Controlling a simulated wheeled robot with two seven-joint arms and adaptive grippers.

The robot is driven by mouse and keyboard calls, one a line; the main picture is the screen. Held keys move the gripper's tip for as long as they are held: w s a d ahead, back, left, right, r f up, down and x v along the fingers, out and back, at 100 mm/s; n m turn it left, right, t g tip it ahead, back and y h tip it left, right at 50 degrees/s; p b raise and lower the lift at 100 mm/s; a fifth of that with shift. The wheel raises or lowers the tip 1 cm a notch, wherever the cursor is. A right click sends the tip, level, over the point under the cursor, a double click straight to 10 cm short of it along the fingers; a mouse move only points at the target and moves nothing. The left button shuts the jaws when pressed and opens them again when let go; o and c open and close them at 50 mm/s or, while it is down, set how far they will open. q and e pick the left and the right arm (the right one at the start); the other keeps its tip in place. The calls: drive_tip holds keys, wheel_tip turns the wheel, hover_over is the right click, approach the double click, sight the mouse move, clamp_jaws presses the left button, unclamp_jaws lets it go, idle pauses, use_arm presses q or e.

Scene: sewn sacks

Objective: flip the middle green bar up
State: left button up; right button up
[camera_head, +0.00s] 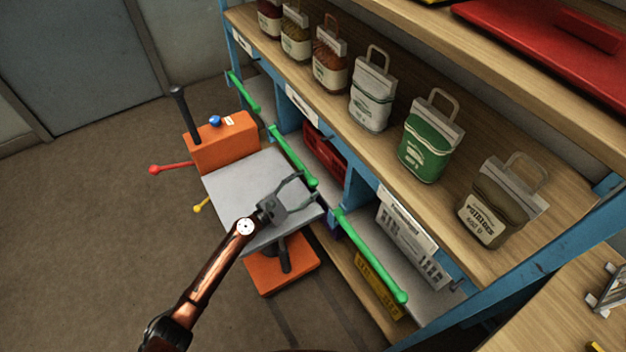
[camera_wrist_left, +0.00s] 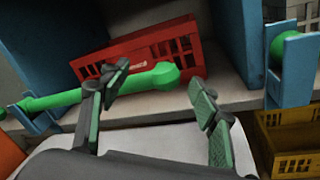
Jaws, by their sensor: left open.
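The middle green bar (camera_head: 292,157) lies across the front of the middle lower bay of the blue shelf, between two other green bars. In the left wrist view the bar (camera_wrist_left: 65,99) runs from the left edge to a rounded end. My left gripper (camera_head: 303,188) is beside the near end of this bar, above the grey platform. In the wrist view its fingers (camera_wrist_left: 160,90) are spread apart. The left finger overlaps the bar, and the rounded end lies between the fingers in the picture. I cannot tell whether they touch. My right gripper is out of view.
A near green bar (camera_head: 370,255) and a far green bar (camera_head: 243,91) front the neighbouring bays. A red crate (camera_head: 325,156) sits behind the middle bar. An orange lift cart with a grey platform (camera_head: 240,185) stands below my gripper. Several sacks line the wooden shelf (camera_head: 445,230) above.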

sight(312, 181)
use_arm(q)
drive_tip(key=shift+x, duration=1.65)
drive_tip(key=shift+s+f, duration=0.1)
clamp_jaws()
